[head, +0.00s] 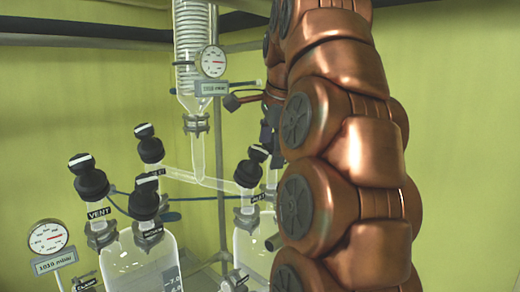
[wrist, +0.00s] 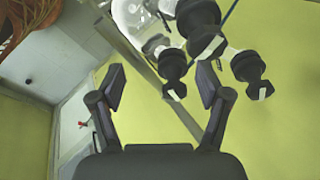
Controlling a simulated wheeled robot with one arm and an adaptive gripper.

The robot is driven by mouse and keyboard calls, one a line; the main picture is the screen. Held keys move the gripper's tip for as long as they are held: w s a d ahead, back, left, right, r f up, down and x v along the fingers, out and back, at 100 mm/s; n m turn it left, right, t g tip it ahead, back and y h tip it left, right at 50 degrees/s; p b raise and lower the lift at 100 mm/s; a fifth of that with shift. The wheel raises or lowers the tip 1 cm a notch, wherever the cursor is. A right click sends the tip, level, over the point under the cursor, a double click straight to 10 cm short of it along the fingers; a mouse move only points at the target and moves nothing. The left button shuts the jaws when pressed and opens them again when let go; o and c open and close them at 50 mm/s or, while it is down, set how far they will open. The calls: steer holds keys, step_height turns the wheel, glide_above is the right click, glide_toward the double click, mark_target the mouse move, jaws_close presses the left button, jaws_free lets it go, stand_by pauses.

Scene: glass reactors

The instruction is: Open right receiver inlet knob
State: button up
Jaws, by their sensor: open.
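In the head view, a black knob (head: 249,168) with a white stripe tops a glass neck at the right receiver (head: 250,252). The small label below it is too small to read surely, and my arm covers much of this receiver. In the wrist view, my gripper (wrist: 161,82) is open with nothing between its fingers. Several black knobs show beyond it; one knob (wrist: 174,80) lies between the fingers' lines of sight near the right finger, and another knob (wrist: 250,72) lies right of that finger. I cannot tell which of them is the right receiver's inlet knob.
The left receiver (head: 140,265) carries several black knobs, one above a VENT label (head: 98,212). A glass condenser (head: 194,50) with a round gauge (head: 213,61) hangs above. Another gauge (head: 47,238) stands at lower left. Thin glass tubing (head: 190,178) joins the parts.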

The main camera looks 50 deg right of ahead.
mark_target(260, 150)
steer(key=shift+w+d+p, duration=0.3)
steer(key=shift+w+d, duration=0.3)
steer(key=shift+w, duration=0.4)
steer(key=shift+w+d+p, duration=0.25)
steer(key=shift+w+d, duration=0.3)
steer(key=shift+w, duration=0.45)
steer(key=shift+w+d+p, duration=0.3)
steer(key=shift+w+d, duration=0.3)
steer(key=shift+w, duration=0.4)
steer(key=shift+p+x, duration=0.85)
steer(key=shift+x, duration=0.6)
steer(key=c, duration=1.2)
